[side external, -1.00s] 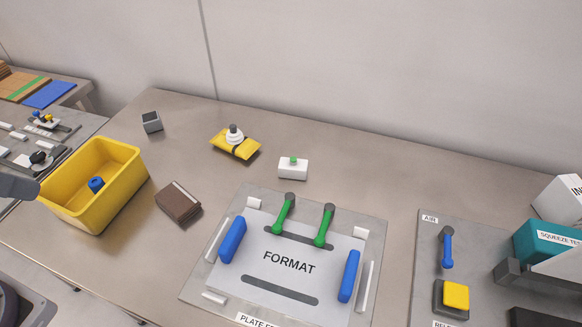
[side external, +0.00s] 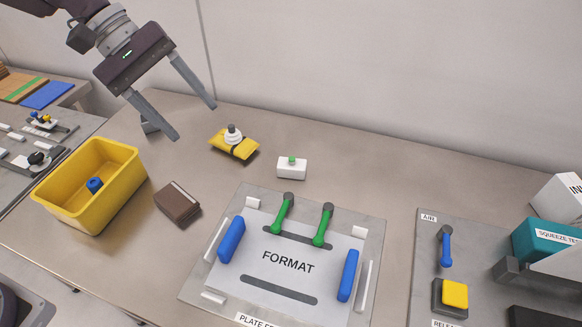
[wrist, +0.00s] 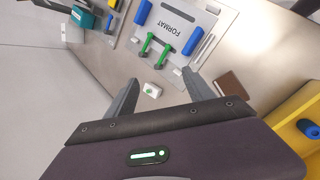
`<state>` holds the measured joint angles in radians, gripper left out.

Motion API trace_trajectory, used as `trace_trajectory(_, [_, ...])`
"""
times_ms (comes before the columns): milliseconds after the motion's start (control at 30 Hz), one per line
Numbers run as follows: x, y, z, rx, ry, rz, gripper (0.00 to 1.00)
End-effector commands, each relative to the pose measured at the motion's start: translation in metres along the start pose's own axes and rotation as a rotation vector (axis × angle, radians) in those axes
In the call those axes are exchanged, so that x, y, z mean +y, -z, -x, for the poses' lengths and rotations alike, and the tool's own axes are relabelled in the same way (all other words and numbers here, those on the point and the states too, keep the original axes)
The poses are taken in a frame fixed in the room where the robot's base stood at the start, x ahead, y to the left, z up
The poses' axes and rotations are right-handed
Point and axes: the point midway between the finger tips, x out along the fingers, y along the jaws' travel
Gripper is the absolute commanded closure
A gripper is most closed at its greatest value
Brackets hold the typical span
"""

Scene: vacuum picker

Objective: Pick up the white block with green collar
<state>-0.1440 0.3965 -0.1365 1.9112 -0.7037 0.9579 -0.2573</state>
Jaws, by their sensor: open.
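A yellow packet with a white stacked cup (side external: 234,143) lies left of the block. The format plate (side external: 289,262) has upright green levers and blue handles. A brown box (side external: 177,203) and yellow bin (side external: 118,190) stand left. A panel with a blue lever (side external: 446,247) is right.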

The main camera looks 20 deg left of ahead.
Motion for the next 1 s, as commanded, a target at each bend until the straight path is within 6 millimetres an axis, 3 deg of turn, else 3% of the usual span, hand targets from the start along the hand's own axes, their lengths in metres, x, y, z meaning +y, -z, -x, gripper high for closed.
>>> trace_trajectory(100, [0.022,0.065,-0.061,-0.185,-0.112,0.307,0.38])
trace_trajectory(200, [0.027,0.115,-0.111,-0.320,-0.209,0.563,0.38])
trace_trajectory(300, [0.020,0.155,-0.152,-0.416,-0.288,0.772,0.38])
trace_trajectory(400, [0.013,0.176,-0.175,-0.468,-0.333,0.893,0.38])
trace_trajectory(533, [0.014,0.182,-0.192,-0.490,-0.351,0.941,0.38])
trace_trajectory(1000, [0.055,0.159,-0.265,-0.489,-0.348,0.938,0.38])
